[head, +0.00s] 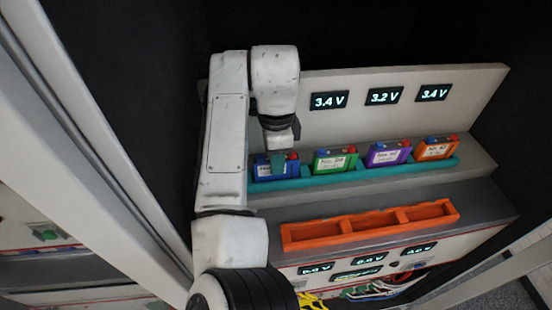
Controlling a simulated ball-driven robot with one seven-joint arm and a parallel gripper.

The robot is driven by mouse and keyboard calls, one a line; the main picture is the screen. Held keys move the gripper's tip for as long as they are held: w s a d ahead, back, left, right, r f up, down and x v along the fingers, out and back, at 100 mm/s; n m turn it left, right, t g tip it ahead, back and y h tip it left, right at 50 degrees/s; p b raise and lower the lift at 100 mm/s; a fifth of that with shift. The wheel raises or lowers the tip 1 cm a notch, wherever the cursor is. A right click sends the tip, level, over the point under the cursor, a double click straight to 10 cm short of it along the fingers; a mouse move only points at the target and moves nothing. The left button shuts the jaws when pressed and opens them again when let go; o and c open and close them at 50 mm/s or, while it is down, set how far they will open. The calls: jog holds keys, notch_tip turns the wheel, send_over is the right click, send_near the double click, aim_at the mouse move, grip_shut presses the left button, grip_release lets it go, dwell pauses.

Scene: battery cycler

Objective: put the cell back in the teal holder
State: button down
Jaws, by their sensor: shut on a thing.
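The teal holder (330,179) is a long tray on the upper shelf of the cycler. A blue cell (263,171) with a white label is at its left end, partly hidden by my gripper. My gripper (278,158) points down over the blue cell and is shut on it. The cell looks upright, at the holder's left slot; whether it touches the slot's floor cannot be told. A green cell (336,160), a purple cell (388,153) and an orange cell (436,149) stand in the holder to the right.
An empty orange tray (370,225) with dividers sits on the lower step in front. Lit displays (384,96) are on the back panel. Yellow and other coloured cables (370,291) hang low at the front. A pale upright frame (95,130) stands on the left.

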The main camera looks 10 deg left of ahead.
jog(key=c, duration=0.9)
grip_release()
jog(key=shift+f, duration=0.1)
